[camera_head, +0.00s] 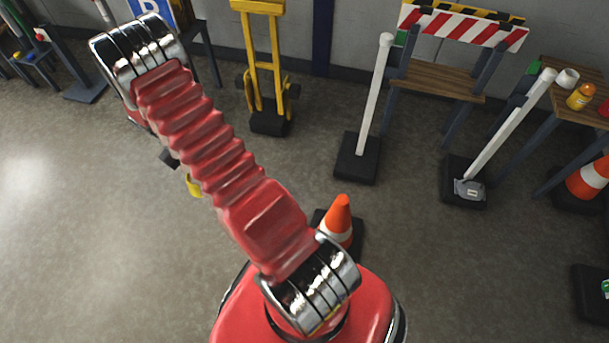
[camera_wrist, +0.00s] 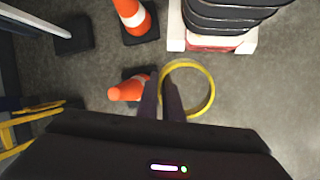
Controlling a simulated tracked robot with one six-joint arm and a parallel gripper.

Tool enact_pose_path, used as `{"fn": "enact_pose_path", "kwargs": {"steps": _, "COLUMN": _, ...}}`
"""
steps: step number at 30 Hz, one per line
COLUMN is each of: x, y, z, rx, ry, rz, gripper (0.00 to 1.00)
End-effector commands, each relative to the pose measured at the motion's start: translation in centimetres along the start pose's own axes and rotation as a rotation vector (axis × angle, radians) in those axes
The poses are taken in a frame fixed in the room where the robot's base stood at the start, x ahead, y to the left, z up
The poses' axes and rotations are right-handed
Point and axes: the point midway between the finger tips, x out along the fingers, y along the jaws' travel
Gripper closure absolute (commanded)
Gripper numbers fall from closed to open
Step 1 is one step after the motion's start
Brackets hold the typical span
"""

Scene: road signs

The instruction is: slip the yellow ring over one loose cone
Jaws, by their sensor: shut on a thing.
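The yellow ring (camera_wrist: 211,95) hangs below my gripper (camera_wrist: 167,88) in the wrist view. The two dark fingers are shut on its left side. In the head view my arm covers most of the ring (camera_head: 194,186) and only a small yellow part shows. An orange cone (camera_wrist: 128,90) with a white band stands close to the left of the fingers, outside the ring. A second orange cone (camera_wrist: 133,15) stands on a dark square base at the top of the wrist view. In the head view an orange cone (camera_head: 339,220) stands beside my arm's base.
A yellow hand truck (camera_head: 262,62) stands near the wall. Two white poles on dark bases, one upright (camera_head: 375,95) and one leaning (camera_head: 511,125), stand to the right. Another banded cone (camera_head: 588,181) is at the right edge. The floor at the left is open.

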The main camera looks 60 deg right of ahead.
Motion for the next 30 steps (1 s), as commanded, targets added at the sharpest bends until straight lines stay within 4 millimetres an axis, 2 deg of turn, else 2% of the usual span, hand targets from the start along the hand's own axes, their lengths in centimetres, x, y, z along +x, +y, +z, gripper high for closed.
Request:
{"fn": "enact_pose_path", "kwargs": {"steps": 1, "x": 1.2, "y": 1.8, "z": 0.4, "rx": 0.016, "ry": -0.005, "rz": -0.008, "gripper": 1.00}}
{"fn": "enact_pose_path", "kwargs": {"steps": 3, "x": 2.7, "y": 4.0, "z": 0.8, "rx": 0.031, "ry": -0.004, "rz": -0.013, "gripper": 1.00}}
{"fn": "enact_pose_path", "kwargs": {"steps": 8, "x": 6.3, "y": 8.8, "z": 2.2, "rx": 0.066, "ry": -0.005, "rz": -0.027, "gripper": 1.00}}
{"fn": "enact_pose_path", "kwargs": {"steps": 15, "x": 12.0, "y": 15.2, "z": 5.4, "rx": 0.116, "ry": -0.006, "rz": -0.047, "gripper": 1.00}}
{"fn": "enact_pose_path", "kwargs": {"steps": 24, "x": 19.4, "y": 21.8, "z": 11.0, "rx": 0.177, "ry": -0.007, "rz": -0.070, "gripper": 1.00}}
{"fn": "enact_pose_path", "kwargs": {"steps": 30, "x": 24.6, "y": 25.0, "z": 15.5, "rx": 0.217, "ry": -0.007, "rz": -0.085, "gripper": 1.00}}
